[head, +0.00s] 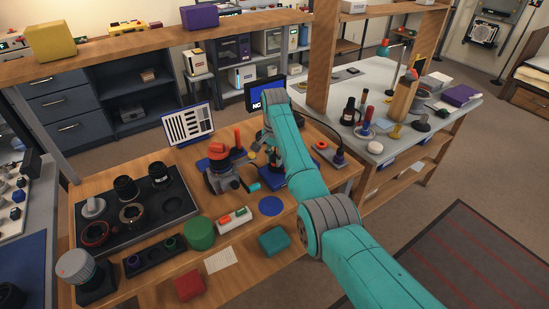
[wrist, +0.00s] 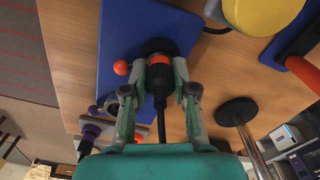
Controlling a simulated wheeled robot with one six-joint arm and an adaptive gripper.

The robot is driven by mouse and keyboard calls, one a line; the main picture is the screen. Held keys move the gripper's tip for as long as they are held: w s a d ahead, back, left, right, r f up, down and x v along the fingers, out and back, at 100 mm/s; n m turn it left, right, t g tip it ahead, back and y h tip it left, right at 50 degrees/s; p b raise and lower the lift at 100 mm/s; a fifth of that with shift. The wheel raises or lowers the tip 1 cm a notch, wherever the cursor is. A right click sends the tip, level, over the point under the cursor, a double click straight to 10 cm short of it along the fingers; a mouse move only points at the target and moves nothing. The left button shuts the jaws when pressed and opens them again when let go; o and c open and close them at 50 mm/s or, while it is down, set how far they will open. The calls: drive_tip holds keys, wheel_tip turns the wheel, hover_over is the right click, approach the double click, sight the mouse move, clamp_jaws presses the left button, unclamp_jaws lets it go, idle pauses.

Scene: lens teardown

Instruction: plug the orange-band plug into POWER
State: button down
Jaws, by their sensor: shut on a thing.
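In the wrist view, a black plug with an orange band (wrist: 158,60) sits between the fingers of my gripper (wrist: 161,72), which is shut on it. The plug's black cable runs back toward my wrist. The plug's dark far end is over the blue panel (wrist: 119,28). I cannot tell whether it touches, or is seated in, anything there. No POWER lettering can be read. In the head view, my arm hides most of the gripper and plug; part of the blue panel (head: 304,178) shows beside the arm.
In the wrist view, an orange ball knob (wrist: 121,67) stands close left of the plug. In the head view, a camera-like device (head: 221,178) stands left of the arm.

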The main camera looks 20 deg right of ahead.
drive_tip(key=shift+s+f, duration=0.1)
drive_tip(key=shift+f, duration=0.25)
drive_tip(key=c, duration=0.8)
unclamp_jaws()
drive_tip(key=shift+c, duration=0.2)
drive_tip(key=shift+r, duration=0.1)
wheel_tip(320, 180, up, 12)
